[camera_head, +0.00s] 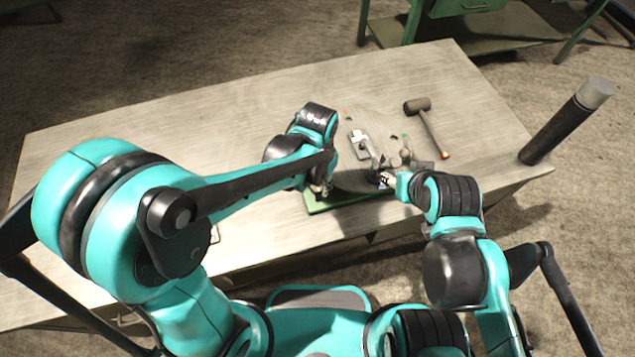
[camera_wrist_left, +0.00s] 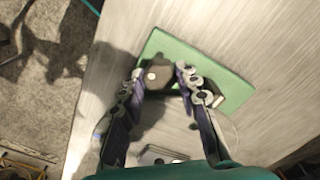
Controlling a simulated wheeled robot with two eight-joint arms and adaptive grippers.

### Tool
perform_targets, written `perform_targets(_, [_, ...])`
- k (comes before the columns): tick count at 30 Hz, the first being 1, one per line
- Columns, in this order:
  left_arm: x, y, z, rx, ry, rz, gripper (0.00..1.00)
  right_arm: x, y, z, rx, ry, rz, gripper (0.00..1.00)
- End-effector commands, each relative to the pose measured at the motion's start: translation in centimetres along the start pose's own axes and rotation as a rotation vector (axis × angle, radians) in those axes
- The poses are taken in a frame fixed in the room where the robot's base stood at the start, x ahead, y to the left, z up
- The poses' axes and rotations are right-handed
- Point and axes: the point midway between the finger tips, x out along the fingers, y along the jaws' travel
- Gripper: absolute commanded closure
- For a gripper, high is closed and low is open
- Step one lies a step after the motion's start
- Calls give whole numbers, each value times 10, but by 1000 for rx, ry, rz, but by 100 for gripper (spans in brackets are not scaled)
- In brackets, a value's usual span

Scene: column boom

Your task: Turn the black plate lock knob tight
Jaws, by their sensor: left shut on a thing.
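My left gripper (camera_wrist_left: 160,73) is shut on a dark, rounded knob (camera_wrist_left: 157,76), with one fingertip at each side of it. The knob has a small pale spot and sits over a green plate (camera_wrist_left: 222,80) on the table. In the head view my left gripper (camera_head: 325,188) points down at the left part of the green plate (camera_head: 318,205), and its wrist hides the knob. My right gripper (camera_head: 386,180) is by the grey round piece (camera_head: 352,180), right of the left gripper. Its fingers are too small and covered to read.
A pale wooden table (camera_head: 200,130) carries the work. The table's left side is clear.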

Motion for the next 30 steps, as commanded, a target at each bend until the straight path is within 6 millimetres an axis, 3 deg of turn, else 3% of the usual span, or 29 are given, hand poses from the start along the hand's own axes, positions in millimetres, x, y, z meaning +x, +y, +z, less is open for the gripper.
perform_targets(30, [1,0,0,903,-3,0,97,9,0,6,0,0,0,53])
